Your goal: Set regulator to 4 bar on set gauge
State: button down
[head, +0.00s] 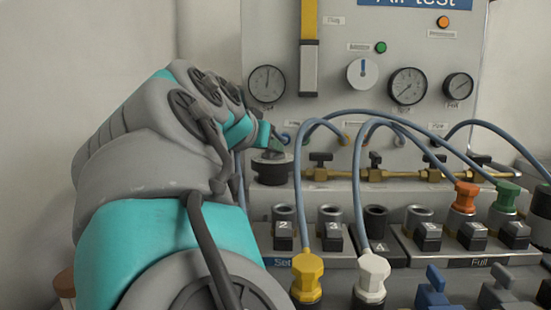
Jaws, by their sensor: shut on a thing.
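A dark round regulator knob (272,172) stands on the ledge below the panel's left gauge. My gripper (274,149) is at the end of my grey and teal arm, at the top of this knob, and appears shut on it. The fingers are small and partly hidden by my wrist. The left gauge (267,84), just above my gripper, has a white dial with its needle pointing roughly upward. Its label is hidden or unreadable, so I cannot confirm it is the set gauge. Its numbers are too small to read.
Two more gauges (408,86) and (457,87) sit at the panel's right, beside a white selector knob (362,73). Grey-blue hoses arch in front of a brass manifold (385,174) with black valves. Yellow (307,277), white (371,277), orange and green connectors stand in front.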

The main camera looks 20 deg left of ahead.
jog(key=c, duration=0.9)
grip_release()
jog(key=shift+r+p, duration=0.15)
jog(key=shift+p, duration=0.2)
